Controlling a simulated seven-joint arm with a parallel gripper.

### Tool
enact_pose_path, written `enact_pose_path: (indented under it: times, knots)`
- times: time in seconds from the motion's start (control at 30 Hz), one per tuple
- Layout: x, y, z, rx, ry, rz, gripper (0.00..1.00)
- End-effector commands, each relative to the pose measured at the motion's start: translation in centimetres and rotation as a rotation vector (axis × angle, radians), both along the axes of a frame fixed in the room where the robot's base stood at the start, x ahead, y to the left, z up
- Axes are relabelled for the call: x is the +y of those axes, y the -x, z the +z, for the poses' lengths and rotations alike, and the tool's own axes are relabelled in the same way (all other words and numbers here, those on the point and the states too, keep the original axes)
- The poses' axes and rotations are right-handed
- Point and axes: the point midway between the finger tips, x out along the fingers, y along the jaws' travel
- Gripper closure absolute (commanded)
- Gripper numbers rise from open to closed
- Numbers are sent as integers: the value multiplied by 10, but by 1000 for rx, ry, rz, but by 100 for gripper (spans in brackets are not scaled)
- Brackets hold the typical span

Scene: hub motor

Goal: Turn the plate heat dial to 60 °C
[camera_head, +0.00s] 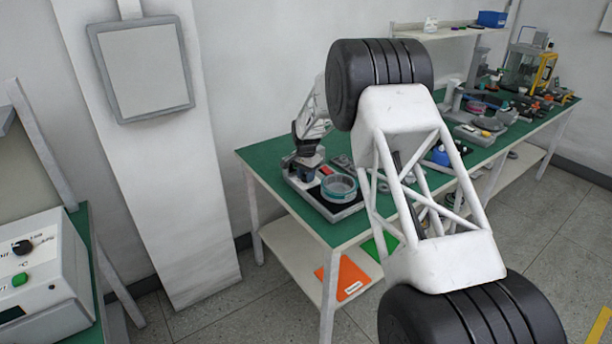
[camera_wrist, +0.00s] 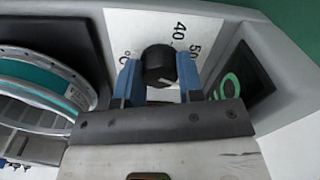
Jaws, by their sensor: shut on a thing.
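The black plate heat dial (camera_wrist: 159,65) sits on a pale scale panel (camera_wrist: 125,22) of the hot plate. Printed 40, 50 and a °C mark show beside it, turned sideways in the wrist view. My gripper (camera_wrist: 158,77) is shut on the dial, with one blue finger on each side. A small pale mark shows on the dial's lower right edge, but I cannot tell the setting it points to. In the head view my gripper (camera_head: 303,160) is over the left end of the hot plate (camera_head: 338,212), and the dial is hidden there.
A dark panel with a green ring (camera_wrist: 232,85) lies right of the dial. Other equipment fills the green bench's far end.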

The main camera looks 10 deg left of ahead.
Motion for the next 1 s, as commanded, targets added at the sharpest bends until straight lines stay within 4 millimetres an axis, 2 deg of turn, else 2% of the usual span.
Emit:
enact_pose_path:
  times: [0.43,0.47,0.6,0.63,1.0]
  knots:
    - [0,-1,1,-1,0,-16,89]
    - [0,-1,1,-1,0,-16,64]
    - [0,-1,1,-1,0,-15,42]
    - [0,0,1,-1,0,-15,40]
    - [0,0,3,-1,0,-15,40]
